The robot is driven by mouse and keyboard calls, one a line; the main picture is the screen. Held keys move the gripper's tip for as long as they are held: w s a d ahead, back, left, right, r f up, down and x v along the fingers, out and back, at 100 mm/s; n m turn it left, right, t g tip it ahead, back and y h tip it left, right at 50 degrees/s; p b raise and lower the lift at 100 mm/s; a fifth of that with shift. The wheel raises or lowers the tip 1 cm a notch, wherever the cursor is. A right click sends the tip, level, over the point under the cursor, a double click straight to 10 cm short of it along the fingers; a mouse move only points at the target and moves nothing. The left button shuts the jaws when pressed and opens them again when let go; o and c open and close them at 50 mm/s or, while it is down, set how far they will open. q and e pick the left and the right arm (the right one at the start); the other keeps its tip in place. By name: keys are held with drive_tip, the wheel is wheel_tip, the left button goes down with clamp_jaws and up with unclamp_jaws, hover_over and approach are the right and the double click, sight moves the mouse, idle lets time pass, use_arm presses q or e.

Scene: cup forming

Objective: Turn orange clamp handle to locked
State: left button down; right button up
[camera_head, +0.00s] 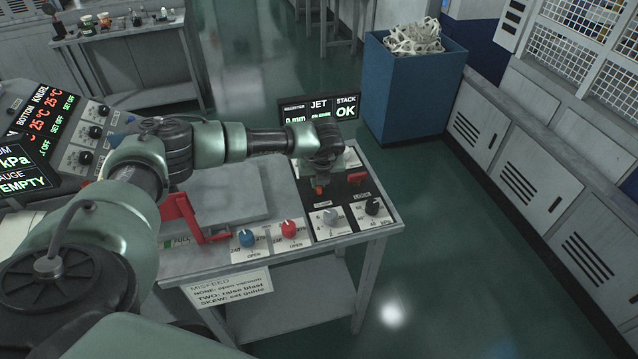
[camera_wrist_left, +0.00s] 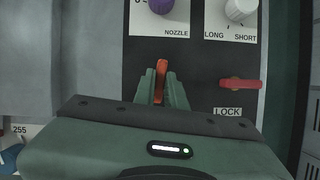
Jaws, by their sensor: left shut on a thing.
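The orange clamp handle (camera_wrist_left: 161,80) stands between the fingers of my left gripper (camera_wrist_left: 162,92) in the left wrist view, pointing up the picture. The gripper is shut on it. In the head view my left gripper (camera_head: 322,180) reaches down over the dark panel, with a bit of the orange handle (camera_head: 319,190) showing below it. To the right of the handle a red bar (camera_wrist_left: 240,84) lies crosswise above a "LOCK" label (camera_wrist_left: 228,112). The rest of the handle is hidden by my gripper. My right gripper is not in view.
A purple knob (camera_wrist_left: 168,6) and a white knob (camera_wrist_left: 240,9) sit above the handle in the wrist view. In the head view, blue (camera_head: 247,238), red (camera_head: 289,228), grey (camera_head: 330,215) and black (camera_head: 372,206) knobs line the front. A red lever (camera_head: 186,212) stands left. A display (camera_head: 320,108) stands behind.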

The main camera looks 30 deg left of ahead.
use_arm(q)
drive_tip(key=m+h+b, duration=0.1)
drive_tip(key=m+b, duration=0.2)
drive_tip(key=m+t+h+b, duration=0.1)
drive_tip(key=m+b, duration=0.2)
drive_tip(key=m+h+b, duration=0.1)
drive_tip(key=m+b, duration=0.1)
drive_tip(key=b, duration=0.2)
drive_tip(key=shift+a+f+m, duration=0.25)
drive_tip(key=shift+m, duration=0.15)
drive_tip(key=m+h+b, duration=0.1)
drive_tip(key=m+b, duration=0.1)
drive_tip(key=m, duration=0.1)
drive_tip(key=shift+r+m+h, duration=0.1)
drive_tip(key=shift+m+h, duration=0.2)
drive_tip(key=shift+a+r+m+g+h+b, duration=0.1)
drive_tip(key=shift+m+g+h+b, duration=0.15)
drive_tip(key=shift+m+b, duration=0.55)
drive_tip(key=shift+a+r+m+g+h+b, duration=0.15)
drive_tip(key=shift+m+h+b, duration=0.15)
drive_tip(key=shift+m, duration=0.9)
drive_tip(key=shift+d+f, duration=0.1)
drive_tip(key=c, duration=1.5)
unclamp_jaws()
drive_tip(key=shift+o, duration=0.2)
drive_tip(key=b+v, duration=0.1)
drive_tip(key=v, duration=0.7)
drive_tip(key=shift+b, duration=0.35)
